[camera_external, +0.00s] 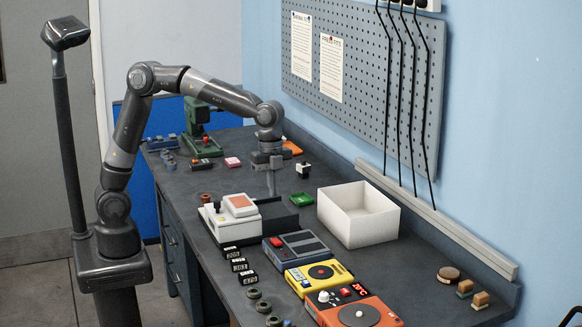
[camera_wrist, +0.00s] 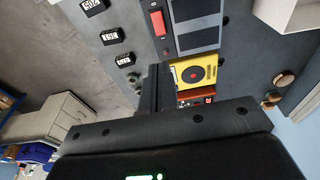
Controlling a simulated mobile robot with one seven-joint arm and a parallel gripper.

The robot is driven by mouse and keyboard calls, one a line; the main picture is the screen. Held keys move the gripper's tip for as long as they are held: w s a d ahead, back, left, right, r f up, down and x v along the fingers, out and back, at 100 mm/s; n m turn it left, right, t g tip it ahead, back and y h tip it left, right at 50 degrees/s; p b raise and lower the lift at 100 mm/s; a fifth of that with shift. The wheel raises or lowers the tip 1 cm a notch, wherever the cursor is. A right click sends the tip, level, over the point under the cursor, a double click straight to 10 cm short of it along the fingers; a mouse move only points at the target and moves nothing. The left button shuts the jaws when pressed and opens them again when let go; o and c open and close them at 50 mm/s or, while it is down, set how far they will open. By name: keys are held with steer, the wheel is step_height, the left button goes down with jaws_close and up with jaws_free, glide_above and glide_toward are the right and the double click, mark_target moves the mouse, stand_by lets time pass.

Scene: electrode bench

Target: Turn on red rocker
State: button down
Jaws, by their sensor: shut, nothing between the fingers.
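The red rocker (camera_external: 276,242) is on the left part of the top of a grey box (camera_external: 303,246) near the middle of the bench. In the wrist view the red rocker (camera_wrist: 158,23) appears beside the dark panels of the same box (camera_wrist: 197,38). Whether the rocker is on or off cannot be told. My gripper (camera_external: 271,194) points down over the bench behind the white device, beyond the grey box and apart from it. Its fingers are shut and empty; in the wrist view the shut gripper (camera_wrist: 157,70) shows below the rocker.
An open white bin (camera_external: 356,222) is to the right. A yellow device (camera_external: 320,274) and an orange device (camera_external: 358,311) stand in front. Small number tags (camera_external: 239,267) line the left edge.

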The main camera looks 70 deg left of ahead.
mark_target(277, 242)
steer(key=f, duration=0.4)
steer(key=d+f, duration=0.1)
steer(key=f, duration=0.9)
steer(key=shift+d, duration=0.4)
steer(key=shift+d+f+y, duration=0.1)
steer(key=shift+f+y, duration=0.05)
steer(key=shift+y, duration=0.15)
steer(key=shift+a, duration=0.8)
steer(key=shift+r, duration=0.25)
